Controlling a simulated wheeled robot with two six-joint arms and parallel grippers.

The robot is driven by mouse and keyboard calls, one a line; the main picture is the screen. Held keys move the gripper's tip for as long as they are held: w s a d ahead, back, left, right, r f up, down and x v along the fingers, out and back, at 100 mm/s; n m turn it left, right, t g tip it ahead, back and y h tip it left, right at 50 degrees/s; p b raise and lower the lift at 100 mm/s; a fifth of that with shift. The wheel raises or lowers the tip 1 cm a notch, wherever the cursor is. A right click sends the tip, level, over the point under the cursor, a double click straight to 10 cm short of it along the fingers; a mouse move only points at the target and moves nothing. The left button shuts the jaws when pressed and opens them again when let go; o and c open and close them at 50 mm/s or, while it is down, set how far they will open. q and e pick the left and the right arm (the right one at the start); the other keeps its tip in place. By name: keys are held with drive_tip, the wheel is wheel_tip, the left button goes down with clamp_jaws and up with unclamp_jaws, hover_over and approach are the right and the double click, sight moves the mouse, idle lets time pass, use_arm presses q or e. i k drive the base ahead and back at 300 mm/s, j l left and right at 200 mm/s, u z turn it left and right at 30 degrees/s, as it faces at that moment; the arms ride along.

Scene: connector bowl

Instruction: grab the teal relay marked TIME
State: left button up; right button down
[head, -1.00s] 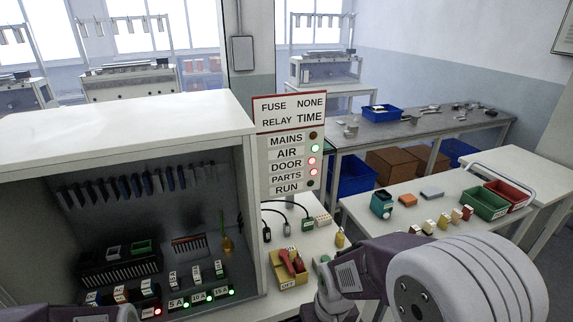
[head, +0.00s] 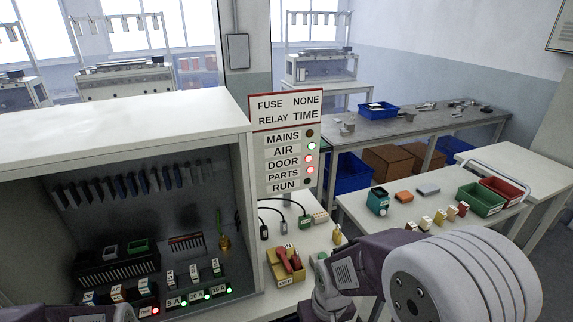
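A teal block-shaped relay (head: 378,201) stands at the left end of the white table on the right, with a pale patch low on its front. Its marking is too small to read.
An orange block (head: 403,197) and a grey block (head: 428,189) lie right of the relay. Several small pale, yellow and red parts stand in front. A green bin (head: 482,199) and a red bin (head: 505,188) stand further right. The open cabinet (head: 110,140) fills the left.

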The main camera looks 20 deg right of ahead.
sight(145, 288)
drive_tip(key=i+j+u, duration=0.1)
drive_tip(key=u, duration=0.8)
drive_tip(key=i+u, duration=0.15)
drive_tip(key=u, duration=0.3)
drive_tip(key=i+u, duration=0.1)
drive_tip(key=u, duration=0.35)
